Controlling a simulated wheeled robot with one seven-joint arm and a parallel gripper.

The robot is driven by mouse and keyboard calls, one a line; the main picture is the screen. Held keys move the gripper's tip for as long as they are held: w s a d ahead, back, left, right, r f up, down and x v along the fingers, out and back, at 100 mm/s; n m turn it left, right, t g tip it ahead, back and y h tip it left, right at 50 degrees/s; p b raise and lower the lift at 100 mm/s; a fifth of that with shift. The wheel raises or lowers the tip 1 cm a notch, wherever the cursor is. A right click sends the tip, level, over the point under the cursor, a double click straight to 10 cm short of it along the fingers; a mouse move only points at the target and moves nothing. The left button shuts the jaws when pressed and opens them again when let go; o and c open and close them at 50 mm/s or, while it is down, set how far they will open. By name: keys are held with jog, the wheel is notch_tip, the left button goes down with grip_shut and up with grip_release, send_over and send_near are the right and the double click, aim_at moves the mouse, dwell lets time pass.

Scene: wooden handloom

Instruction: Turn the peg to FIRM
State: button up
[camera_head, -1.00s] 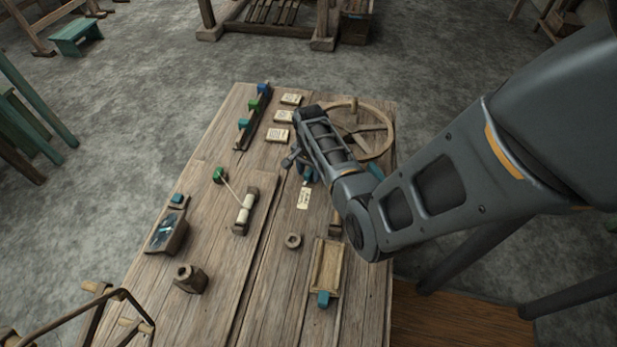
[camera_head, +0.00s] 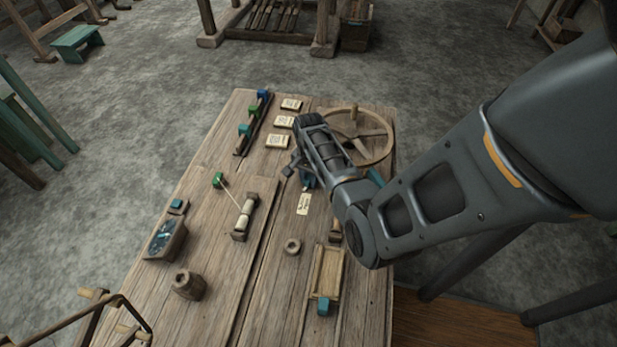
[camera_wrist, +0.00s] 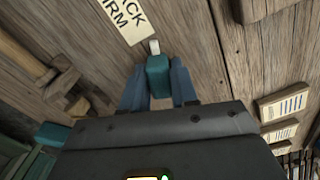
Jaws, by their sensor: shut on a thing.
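The peg (camera_wrist: 158,72) is teal with a pale pointer tip, seen in the wrist view between my gripper's (camera_wrist: 158,88) two blue fingers. My gripper is shut on the peg. The pointer tip (camera_wrist: 155,46) points up toward a paper label (camera_wrist: 127,17), where the letters "CK" and "IRM" can be read; the rest is cut off. In the head view the label (camera_head: 303,204) lies on the table just below my gripper (camera_head: 307,181), and my arm hides most of the peg.
A spoked wooden wheel (camera_head: 386,150) lies right behind my arm. Several paper cards (camera_head: 278,141) and a rack with colored pegs (camera_head: 246,130) are at the table's back. A wooden tray (camera_head: 341,270), a ring (camera_head: 292,246) and a spool (camera_head: 243,218) stand nearer.

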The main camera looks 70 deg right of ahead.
jog(key=n, duration=0.3)
jog(key=shift+a+f+n+p, duration=0.1)
jog(key=shift+a+n+p, duration=0.05)
jog(key=shift+n+p, duration=0.2)
jog(key=n, duration=0.4)
jog(key=shift+f, duration=0.1)
jog(key=o, duration=0.6)
jog(key=shift+s, duration=0.1)
jog(key=shift+o, duration=1)
jog(key=shift+r+p, duration=0.4)
jog(key=shift+p, duration=0.15)
notch_tip(320, 180, up, 7)
jog(key=p, duration=0.6)
jog(key=shift+f, duration=0.2)
jog(key=shift+f, duration=0.1)
